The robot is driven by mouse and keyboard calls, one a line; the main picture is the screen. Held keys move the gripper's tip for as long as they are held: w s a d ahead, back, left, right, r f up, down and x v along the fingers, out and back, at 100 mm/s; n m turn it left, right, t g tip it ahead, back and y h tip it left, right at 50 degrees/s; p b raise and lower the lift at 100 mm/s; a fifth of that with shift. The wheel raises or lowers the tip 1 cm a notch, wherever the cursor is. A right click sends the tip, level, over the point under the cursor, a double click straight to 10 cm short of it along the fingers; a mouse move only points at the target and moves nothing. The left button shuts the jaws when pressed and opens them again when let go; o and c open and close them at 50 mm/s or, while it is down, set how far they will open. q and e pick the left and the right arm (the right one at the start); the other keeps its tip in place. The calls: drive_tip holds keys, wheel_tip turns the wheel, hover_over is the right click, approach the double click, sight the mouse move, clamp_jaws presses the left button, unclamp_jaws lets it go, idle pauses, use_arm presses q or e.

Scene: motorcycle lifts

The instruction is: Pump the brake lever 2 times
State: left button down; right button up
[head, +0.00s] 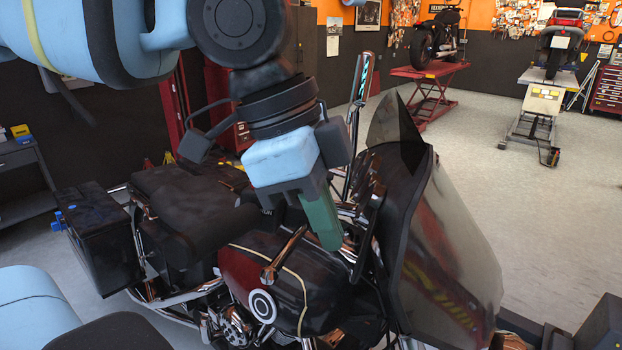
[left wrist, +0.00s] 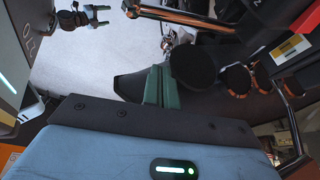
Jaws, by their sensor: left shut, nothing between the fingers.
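The motorcycle (head: 300,265) stands below my left arm, with a dark tank and a smoky windscreen. A chrome bar with a rounded end (head: 270,274) sticks out over the tank and looks like the brake lever; I cannot be sure. A similar chrome bar (left wrist: 180,16) crosses the top of the left wrist view, apart from the fingers. My left gripper (head: 328,240) is shut and empty above the tank, beside the handlebar area; its green fingers meet in the left wrist view (left wrist: 162,88). My right gripper (left wrist: 100,16) shows small there, its fingers apart.
The windscreen (head: 440,250) stands close to the right of my left gripper. A black side case (head: 100,235) is at the left rear. A red lift (head: 430,75) and a white lift (head: 535,105) stand at the back.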

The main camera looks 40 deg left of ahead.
sight(293, 236)
use_arm(q)
drive_tip(key=a, duration=0.1)
drive_tip(key=s+a+f, duration=0.1)
drive_tip(key=a+f+p, duration=0.1)
drive_tip(key=shift+s+f, duration=0.1)
drive_tip(key=shift+s, duration=0.15)
use_arm(e)
drive_tip(key=shift+w+r, duration=0.6)
drive_tip(key=shift+r, duration=0.1)
use_arm(q)
drive_tip(key=shift+w, duration=0.15)
use_arm(e)
drive_tip(key=shift+s+f, duration=0.1)
